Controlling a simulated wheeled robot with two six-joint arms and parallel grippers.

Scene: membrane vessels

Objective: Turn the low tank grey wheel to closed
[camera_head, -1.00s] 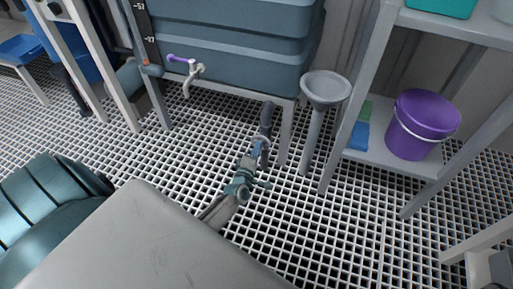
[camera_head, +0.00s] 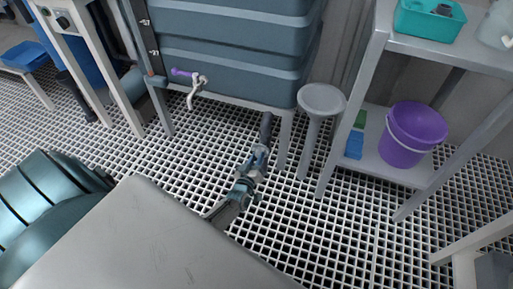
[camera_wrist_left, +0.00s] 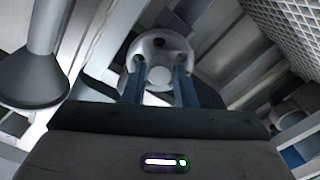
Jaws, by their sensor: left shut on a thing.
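The grey wheel (camera_wrist_left: 160,46) is a round, pale disc with dark holes, facing the left wrist camera. My left gripper (camera_wrist_left: 160,88) has its two blue fingers on the wheel, shut on its lower part. In the head view my left gripper (camera_head: 258,158) reaches low, beside the front leg of the blue-grey tank (camera_head: 235,52). There the wheel is small and mostly hidden by the gripper. A dark pipe (camera_head: 267,127) rises just behind it. I cannot tell the wheel's angle. My right gripper is not in view.
A tap with a purple lever (camera_head: 190,76) sticks out of the tank front. A grey funnel stand (camera_head: 321,100) is close on the right. A shelf rack (camera_head: 385,170) holds a purple bucket (camera_head: 416,130) and a teal bin (camera_head: 428,20). The grating floor in front is clear.

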